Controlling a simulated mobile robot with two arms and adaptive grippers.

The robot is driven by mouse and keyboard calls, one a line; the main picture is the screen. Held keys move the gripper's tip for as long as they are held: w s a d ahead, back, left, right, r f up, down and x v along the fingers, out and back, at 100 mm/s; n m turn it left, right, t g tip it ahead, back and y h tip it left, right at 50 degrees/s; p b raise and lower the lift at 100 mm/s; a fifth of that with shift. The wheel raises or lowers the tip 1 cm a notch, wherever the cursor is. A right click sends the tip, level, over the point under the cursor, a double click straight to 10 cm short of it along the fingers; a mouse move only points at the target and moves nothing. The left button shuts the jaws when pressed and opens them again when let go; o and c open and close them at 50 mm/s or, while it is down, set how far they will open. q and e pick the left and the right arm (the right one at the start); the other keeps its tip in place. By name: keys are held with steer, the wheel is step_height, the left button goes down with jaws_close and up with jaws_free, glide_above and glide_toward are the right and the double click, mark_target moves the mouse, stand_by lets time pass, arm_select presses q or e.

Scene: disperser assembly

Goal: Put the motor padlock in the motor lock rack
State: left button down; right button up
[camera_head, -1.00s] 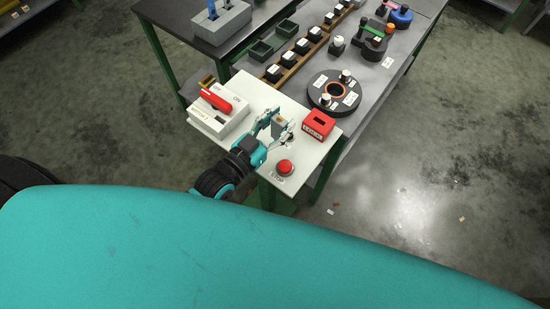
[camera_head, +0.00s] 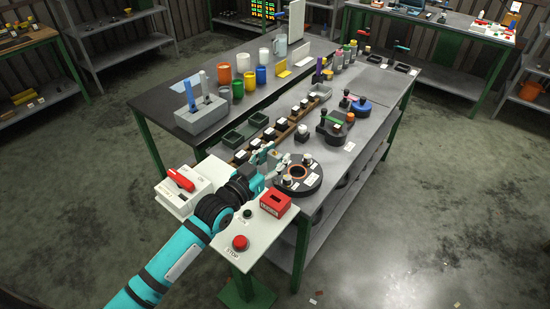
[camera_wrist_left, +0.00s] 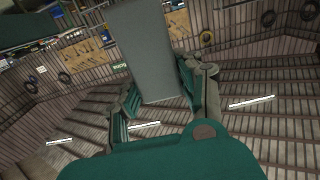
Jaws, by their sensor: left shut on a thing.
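My left gripper (camera_head: 270,156) reaches over the white control stand near the work table. It is shut on a plain grey block, which I take to be the motor padlock (camera_wrist_left: 148,50); this block fills the space between the fingers in the left wrist view. The fingers (camera_wrist_left: 160,95) stand on either side of it. In the head view the held thing is small and partly hidden by the gripper. A red box (camera_head: 275,202) with a dark slot on top and a label on its front sits on the stand, just below the gripper in the picture; it may be the motor lock rack.
A white switch box (camera_head: 183,192) with a red handle stands left of my arm. A red stop button (camera_head: 240,243) is at the stand's near edge. A round black disc (camera_head: 305,183) lies to the right.

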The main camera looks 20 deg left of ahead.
arm_select(q)
steer(key=shift+d, duration=0.1)
steer(key=shift+f+b, duration=0.6)
steer(key=shift+f, duration=0.1)
step_height(320, 180, down, 3)
steer(key=shift+f+b, duration=0.15)
steer(key=shift+b, duration=1)
steer(key=shift+f+b, duration=0.35)
steer(key=shift+f, duration=0.2)
arm_select(e)
steer(key=f, duration=0.4)
steer(key=shift+s+d, duration=0.25)
steer(key=shift+d, duration=0.05)
steer(key=shift+d, duration=0.4)
steer(key=shift+d+r, duration=0.15)
arm_select(q)
steer(key=shift+p, duration=0.3)
arm_select(e)
steer(key=shift+r, duration=0.15)
